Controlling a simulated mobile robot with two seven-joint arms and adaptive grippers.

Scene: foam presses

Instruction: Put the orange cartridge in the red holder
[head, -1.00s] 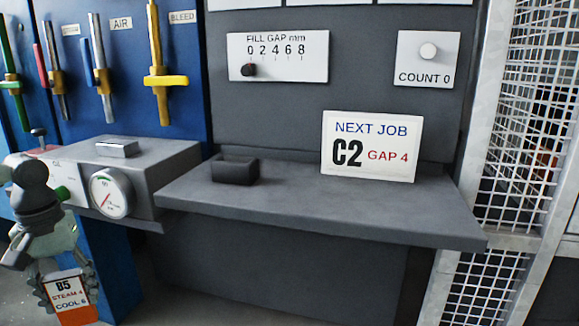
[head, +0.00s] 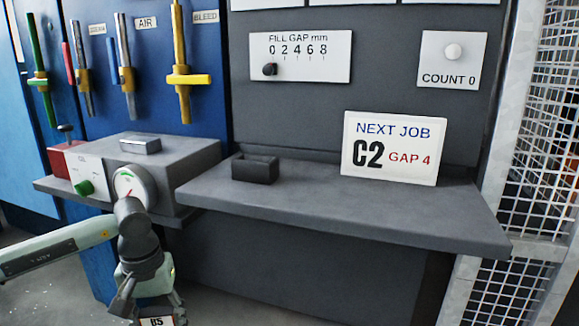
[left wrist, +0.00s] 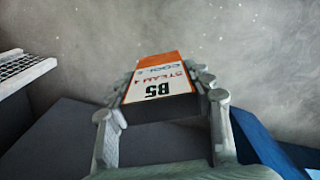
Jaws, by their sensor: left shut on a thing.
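In the head view, the left gripper (head: 150,305) is low at the bottom edge, in front of and below the grey gauge box. Only a bit of the cartridge label (head: 156,321) shows there. A red block (head: 62,160) with a dark knob on top sits at the left end of the gauge box; I cannot tell whether it is the red holder. My right gripper is out of view.
A grey shelf (head: 330,205) carries a small dark open box (head: 255,169) and a NEXT JOB C2 GAP 4 sign (head: 394,148). The gauge box (head: 185,160) has a dial and green knob. Coloured valve handles hang behind. A mesh fence (head: 540,150) bounds the right.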

